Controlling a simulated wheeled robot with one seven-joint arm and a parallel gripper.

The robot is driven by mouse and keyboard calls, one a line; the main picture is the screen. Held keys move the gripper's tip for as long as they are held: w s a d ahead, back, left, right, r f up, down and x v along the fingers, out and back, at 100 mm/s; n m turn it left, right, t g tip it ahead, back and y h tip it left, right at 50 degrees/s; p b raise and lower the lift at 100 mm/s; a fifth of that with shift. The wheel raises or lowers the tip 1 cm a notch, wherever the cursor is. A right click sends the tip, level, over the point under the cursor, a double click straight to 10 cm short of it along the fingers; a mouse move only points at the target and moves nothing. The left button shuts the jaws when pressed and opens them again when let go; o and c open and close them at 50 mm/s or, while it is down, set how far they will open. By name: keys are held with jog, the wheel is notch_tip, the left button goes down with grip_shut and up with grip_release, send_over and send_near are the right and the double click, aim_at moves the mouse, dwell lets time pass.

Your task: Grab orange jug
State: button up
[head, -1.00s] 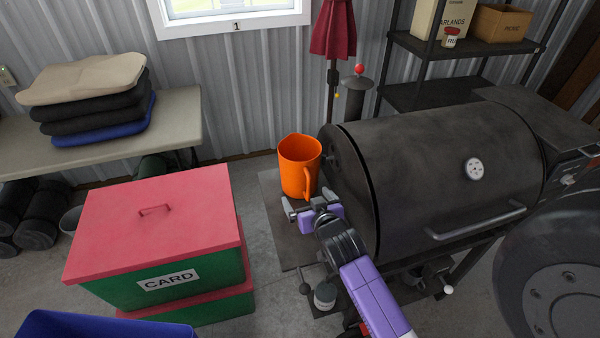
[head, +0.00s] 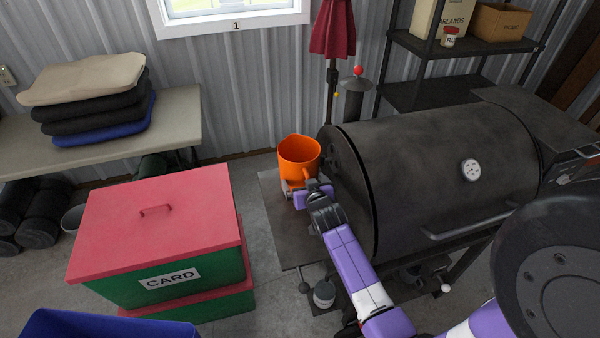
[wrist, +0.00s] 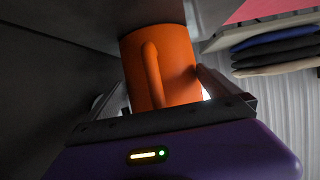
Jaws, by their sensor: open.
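The orange jug (head: 298,152) stands upright on the side shelf (head: 283,222) at the left end of the black grill. My gripper (head: 296,184) is low at the jug's near side and hides its lower part in the head view. In the wrist view the jug (wrist: 163,62) fills the space ahead, its handle facing the camera. The open fingers of my gripper (wrist: 160,92) lie to either side of the jug's body. I cannot tell whether either finger touches it.
The black grill (head: 440,165) is close on the right of the jug. A green box marked CARD with a red lid (head: 190,230) stands to the left. A closed red umbrella (head: 333,30) and a shelf rack (head: 420,95) are behind.

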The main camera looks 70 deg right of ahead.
jog(key=c, duration=1.2)
jog(key=shift+r, duration=0.15)
